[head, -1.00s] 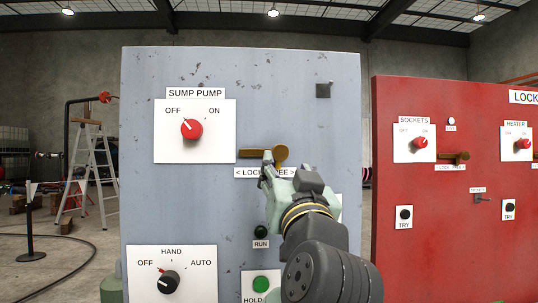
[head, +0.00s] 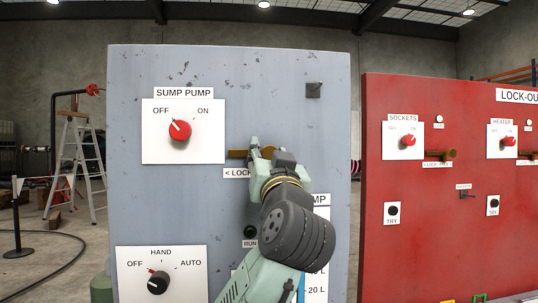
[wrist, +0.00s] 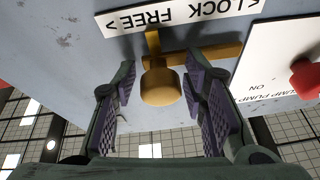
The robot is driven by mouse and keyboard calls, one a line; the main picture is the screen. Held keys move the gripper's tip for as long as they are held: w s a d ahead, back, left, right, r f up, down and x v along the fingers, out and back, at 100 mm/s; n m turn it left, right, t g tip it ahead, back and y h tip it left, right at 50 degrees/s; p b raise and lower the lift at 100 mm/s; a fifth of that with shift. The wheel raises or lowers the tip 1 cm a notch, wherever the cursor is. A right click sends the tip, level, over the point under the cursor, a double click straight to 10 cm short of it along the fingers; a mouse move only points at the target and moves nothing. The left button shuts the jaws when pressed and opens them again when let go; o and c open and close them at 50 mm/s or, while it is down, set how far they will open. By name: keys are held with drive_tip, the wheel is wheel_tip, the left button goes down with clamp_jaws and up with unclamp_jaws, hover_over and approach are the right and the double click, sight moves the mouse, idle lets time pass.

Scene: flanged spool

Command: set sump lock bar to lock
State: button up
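In the wrist view, which is upside down, the bar (wrist: 208,54) runs right from a round brass knob (wrist: 160,87). My gripper (wrist: 160,108) is open, with its purple-padded fingers on either side of the knob and gaps showing on both sides. The LOCK FREE label (wrist: 180,14) lies beside the bar; my gripper covers part of it in the head view.
The red SUMP PUMP knob (head: 180,130) points toward OFF. A HAND/OFF/AUTO selector (head: 158,282) sits lower left. A dark square stub (head: 313,90) projects at upper right. A red lock-out panel (head: 410,240) stands to the right.

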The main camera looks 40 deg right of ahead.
sight(242, 146)
clamp_jaws()
idle(0.5)
drive_tip(key=w+a, duration=0.1)
drive_tip(key=a, duration=0.2)
drive_tip(key=w+a, duration=0.1)
drive_tip(key=shift+w+a, duration=0.15)
drive_tip(key=shift+w, duration=0.15)
drive_tip(key=shift+o, duration=1.5)
unclamp_jaws()
